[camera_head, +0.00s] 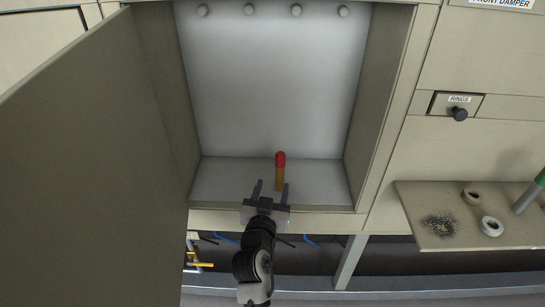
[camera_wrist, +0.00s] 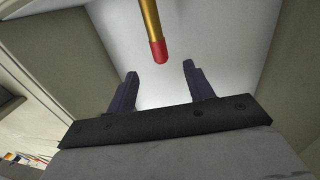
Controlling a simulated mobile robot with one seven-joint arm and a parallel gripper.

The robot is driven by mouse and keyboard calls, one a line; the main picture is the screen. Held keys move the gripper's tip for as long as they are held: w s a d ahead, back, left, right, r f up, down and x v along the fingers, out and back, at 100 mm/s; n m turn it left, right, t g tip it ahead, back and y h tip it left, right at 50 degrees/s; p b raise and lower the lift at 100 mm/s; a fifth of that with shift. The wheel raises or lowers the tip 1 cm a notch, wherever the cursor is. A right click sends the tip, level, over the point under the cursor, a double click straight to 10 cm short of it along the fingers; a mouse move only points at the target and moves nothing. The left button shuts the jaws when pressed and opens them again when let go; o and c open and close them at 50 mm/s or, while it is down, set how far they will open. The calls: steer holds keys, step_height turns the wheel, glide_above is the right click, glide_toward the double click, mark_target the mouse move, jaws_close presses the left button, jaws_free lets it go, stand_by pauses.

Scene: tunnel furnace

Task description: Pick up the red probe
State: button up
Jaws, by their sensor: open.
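The red probe (camera_head: 280,172) stands upright on the floor of an open cabinet compartment, with a red rounded top and a brass-coloured lower body. My gripper (camera_head: 271,187) is at the front edge of the compartment, its fingers apart and reaching in toward the probe. In the wrist view the red tip of the probe (camera_wrist: 158,50) shows beyond and above the gap between my open fingers (camera_wrist: 160,76). Nothing is between the fingers. The probe's base is partly hidden near the fingers in the head view.
An open door (camera_head: 95,160) stands on the left of the compartment. The compartment's right wall (camera_head: 378,105) is clear of my gripper. Several round knobs line the back top. A shelf (camera_head: 440,205) at right bears a dark ring, a white ring and a green-topped cylinder (camera_head: 530,192).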

mark_target(280, 162)
steer(key=w+p, duration=0.1)
steer(key=w, duration=0.1)
steer(key=w+d, duration=0.1)
steer(key=w, duration=0.2)
steer(key=w+p, duration=0.1)
steer(key=w, duration=0.2)
steer(key=shift+w+d+r+p, duration=0.15)
steer(key=shift+d+p, duration=0.05)
steer(key=shift+p, duration=0.1)
steer(key=w, duration=0.1)
steer(key=w+p, duration=0.2)
steer(key=w, duration=0.1)
steer(key=shift+d+r, duration=0.25)
steer(key=shift+d, duration=0.15)
steer(key=shift+w+f, duration=0.15)
steer(key=shift+w, duration=0.35)
steer(key=c, duration=1.1)
